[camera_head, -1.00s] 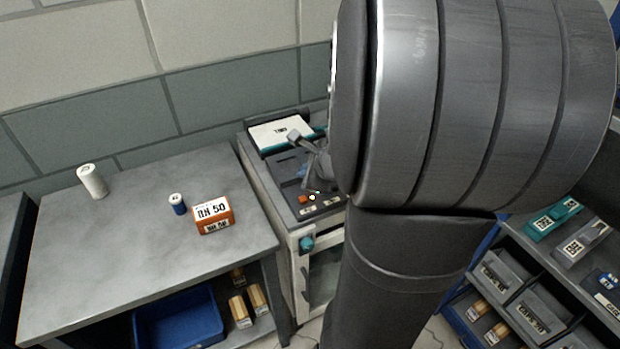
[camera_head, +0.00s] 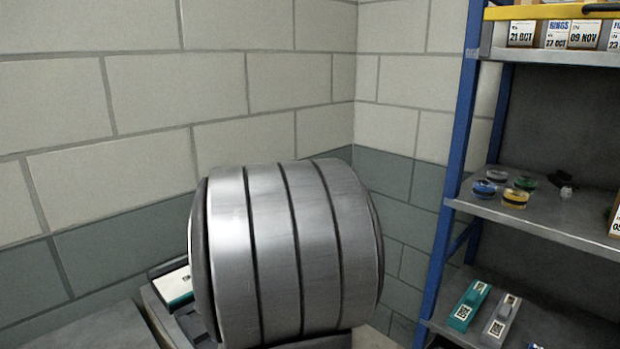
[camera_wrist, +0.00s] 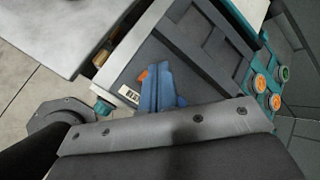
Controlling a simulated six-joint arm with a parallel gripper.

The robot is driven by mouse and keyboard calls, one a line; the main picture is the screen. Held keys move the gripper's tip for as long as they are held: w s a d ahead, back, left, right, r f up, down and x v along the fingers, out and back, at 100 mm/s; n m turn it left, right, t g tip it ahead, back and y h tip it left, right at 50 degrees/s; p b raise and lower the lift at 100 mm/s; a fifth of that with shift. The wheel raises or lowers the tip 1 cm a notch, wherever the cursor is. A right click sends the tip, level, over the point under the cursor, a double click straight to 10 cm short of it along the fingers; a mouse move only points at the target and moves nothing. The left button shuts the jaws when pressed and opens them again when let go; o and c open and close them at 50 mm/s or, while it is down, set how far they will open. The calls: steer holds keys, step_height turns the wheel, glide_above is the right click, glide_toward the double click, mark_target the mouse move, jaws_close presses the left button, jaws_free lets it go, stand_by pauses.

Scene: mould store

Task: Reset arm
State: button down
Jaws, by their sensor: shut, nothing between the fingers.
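My gripper (camera_wrist: 158,86) shows in the wrist view as two blue fingers close together, shut and with nothing between them. It is over the dark top of a bench machine (camera_wrist: 205,50), beside an orange button (camera_wrist: 142,75) and a small white label. I cannot tell how high it is above that top. In the head view my grey arm link fills the lower middle and hides the gripper and most of the machine; a white and teal part of the machine (camera_head: 178,284) shows left of it.
A blue-framed shelf rack (camera_head: 452,190) stands at the right, with tape rolls (camera_head: 514,197) on one shelf and teal and grey blocks (camera_head: 470,305) lower down. A block wall is behind my arm. In the wrist view, orange and green round knobs (camera_wrist: 262,82) lie right of the machine top.

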steer(key=shift+f, duration=1.7)
steer(key=shift+r, duration=5.15)
steer(key=shift+n+h, duration=0.3)
steer(key=shift+h, duration=0.2)
steer(key=d, duration=0.2)
steer(key=s+d+f, duration=0.1)
steer(key=d, duration=0.1)
steer(key=shift+m+y, duration=0.4)
steer(key=shift+y, duration=0.1)
steer(key=a, duration=0.2)
steer(key=w+a, duration=0.1)
steer(key=a, duration=0.1)
steer(key=shift+r, duration=0.4)
